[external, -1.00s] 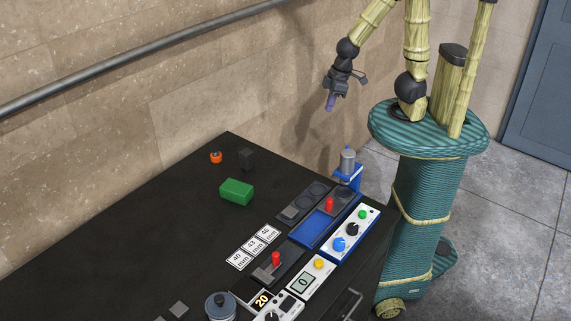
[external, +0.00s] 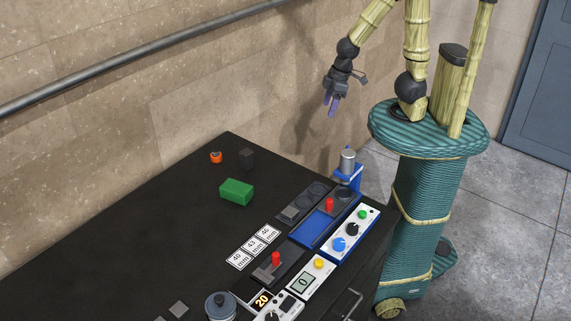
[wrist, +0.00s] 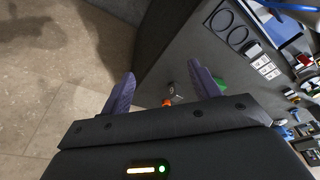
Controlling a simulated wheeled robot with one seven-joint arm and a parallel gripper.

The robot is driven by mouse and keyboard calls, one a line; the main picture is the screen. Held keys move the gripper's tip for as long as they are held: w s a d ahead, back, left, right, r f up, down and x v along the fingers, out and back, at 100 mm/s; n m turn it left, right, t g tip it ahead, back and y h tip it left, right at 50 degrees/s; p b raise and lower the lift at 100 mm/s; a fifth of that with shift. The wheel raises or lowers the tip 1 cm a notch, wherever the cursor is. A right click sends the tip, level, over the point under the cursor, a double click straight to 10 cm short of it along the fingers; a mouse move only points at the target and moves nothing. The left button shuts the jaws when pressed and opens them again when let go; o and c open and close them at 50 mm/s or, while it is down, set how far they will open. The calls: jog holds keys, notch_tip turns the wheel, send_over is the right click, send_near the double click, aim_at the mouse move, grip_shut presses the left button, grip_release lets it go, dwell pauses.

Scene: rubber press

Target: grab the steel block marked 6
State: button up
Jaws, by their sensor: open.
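My gripper (external: 331,106) is open and empty, high up beside the wall and well to the right of the block. In the wrist view my two fingers (wrist: 160,80) are spread apart, and the block appears between them, far beyond the tips.
An orange ring-like piece (external: 215,157) lies left of the block and a green block (external: 236,191) in front of it. A blue press (external: 347,170), control panels and number cards (external: 254,245) fill the table's right side. The table's left part is mostly clear.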

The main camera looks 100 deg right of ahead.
jog(key=n+t+h+b, duration=0.7)
jog(key=n+h, duration=0.4)
jog(key=n, duration=1.5)
send_near(247, 153)
jog(key=shift+g, duration=0.6)
jog(key=s+a+r, duration=0.2)
jog(key=a, duration=0.1)
jog(key=shift+a+r, duration=0.25)
jog(key=shift+r, duration=0.1)
jog(key=p+x, duration=0.2)
jog(key=x, duration=1)
jog(key=shift+f, duration=0.25)
jog(key=shift+d, duration=0.1)
